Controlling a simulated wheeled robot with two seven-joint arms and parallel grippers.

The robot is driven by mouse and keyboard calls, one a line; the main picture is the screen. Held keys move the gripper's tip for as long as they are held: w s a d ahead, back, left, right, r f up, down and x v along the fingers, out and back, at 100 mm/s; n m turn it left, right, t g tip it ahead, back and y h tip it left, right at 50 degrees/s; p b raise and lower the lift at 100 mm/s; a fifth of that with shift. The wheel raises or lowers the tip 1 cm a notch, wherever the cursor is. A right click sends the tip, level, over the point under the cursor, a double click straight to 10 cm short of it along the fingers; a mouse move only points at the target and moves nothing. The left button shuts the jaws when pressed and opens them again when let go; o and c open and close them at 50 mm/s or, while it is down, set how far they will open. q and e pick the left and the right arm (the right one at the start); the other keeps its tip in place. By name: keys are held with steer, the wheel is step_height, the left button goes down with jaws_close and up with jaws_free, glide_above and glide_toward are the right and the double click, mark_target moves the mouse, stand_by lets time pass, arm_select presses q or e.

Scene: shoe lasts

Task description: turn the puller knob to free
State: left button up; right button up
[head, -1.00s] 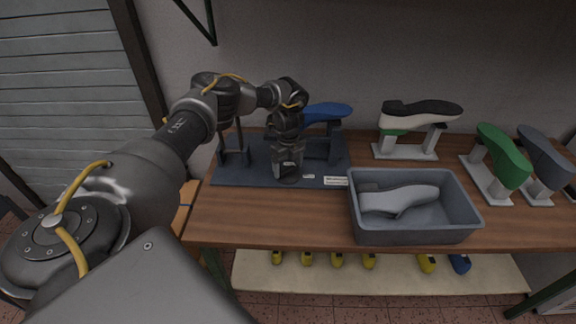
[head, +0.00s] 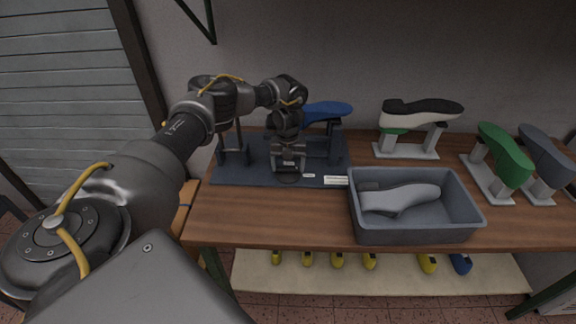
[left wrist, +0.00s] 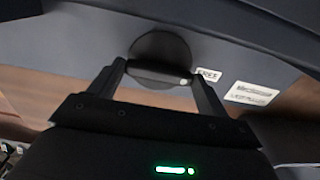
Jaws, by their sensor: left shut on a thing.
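The puller (head: 235,172) is a dark flat base with uprights, holding a blue last (head: 327,112). Its knob (head: 288,179) is a dark round disc at the base's front edge, and it also shows in the left wrist view (left wrist: 161,47). My left gripper (head: 288,168) is shut on the knob, with one finger on each side of it in the left wrist view (left wrist: 160,78). A pale mark on the knob points toward the small FREE label (left wrist: 208,74). Part of the knob is hidden by the gripper in the head view. My right gripper is not in view.
A grey bin (head: 413,235) with a grey last (head: 398,198) inside stands just right of the puller. White-and-black (head: 420,113), green (head: 505,155) and grey lasts (head: 545,160) stand on supports to the right. The front of the wooden bench (head: 270,225) is clear.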

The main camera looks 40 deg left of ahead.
mark_target(288, 167)
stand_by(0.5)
arm_select(q)
steer(key=o, duration=0.7)
step_height(288, 167, up, 4)
steer(key=shift+w+r+b, duration=0.1)
steer(key=shift+b, duration=0.45)
step_height(288, 167, up, 7)
steer(key=shift+f+p, duration=0.15)
steer(key=shift+p, duration=0.25)
